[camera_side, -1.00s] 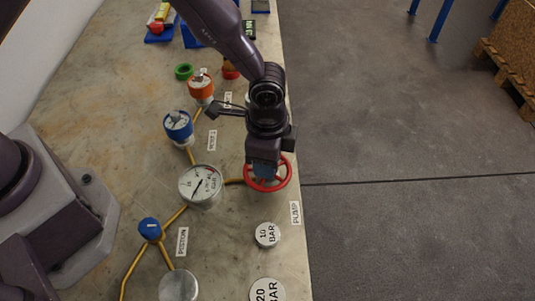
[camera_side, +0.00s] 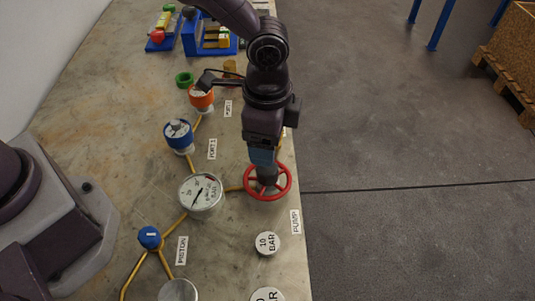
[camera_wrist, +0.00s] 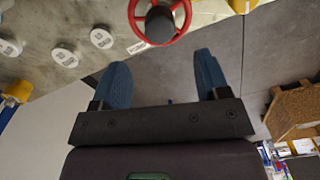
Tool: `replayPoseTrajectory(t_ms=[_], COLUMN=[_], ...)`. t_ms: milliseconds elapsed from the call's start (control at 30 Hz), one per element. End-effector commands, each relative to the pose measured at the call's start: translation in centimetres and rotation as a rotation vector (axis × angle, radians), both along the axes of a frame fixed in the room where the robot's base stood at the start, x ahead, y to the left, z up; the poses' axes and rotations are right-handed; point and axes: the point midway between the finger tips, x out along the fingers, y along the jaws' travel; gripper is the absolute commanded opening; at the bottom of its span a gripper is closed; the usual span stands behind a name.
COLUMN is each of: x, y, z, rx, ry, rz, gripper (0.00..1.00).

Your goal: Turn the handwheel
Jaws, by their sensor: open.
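The red handwheel (camera_side: 284,186) sits near the right edge of the table, beside the PUMP label, on a dark hub. It also shows at the top of the wrist view (camera_wrist: 133,20), with its dark round hub (camera_wrist: 160,25) in the middle. My gripper (camera_side: 262,158) hangs over the back part of the wheel in the side view. In the wrist view the two blue fingers (camera_wrist: 162,68) are wide apart with nothing between them, and the wheel lies beyond their tips. Whether a finger touches the rim cannot be told.
A pressure gauge (camera_side: 201,191) stands left of the wheel, joined by a yellow pipe. Blue (camera_side: 178,134) and orange (camera_side: 201,98) capped ports stand farther back. A 10 BAR disc (camera_side: 267,243) lies in front. The table edge drops to open floor (camera_side: 400,220) on the right.

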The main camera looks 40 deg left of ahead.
Motion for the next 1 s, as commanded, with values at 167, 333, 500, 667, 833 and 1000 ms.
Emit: replayPoseTrajectory(t_ms=[167,333,500,667,833,1000], x=[0.1,0.0,0.0,0.0,-1.3,-3.4], y=[0.0,0.0,0.0,0.0,0.6,4.7], z=[3.3,4.8,5.0,5.0,4.2,6.9], rx=[-0.002,0.000,-0.001,-0.001,0.014,0.049], ry=[-0.003,0.000,0.001,0.001,0.042,0.026], rz=[0.000,-0.001,-0.001,-0.001,0.067,0.239], gripper=[0.69,0.69,0.69,0.69,0.69,0.69])
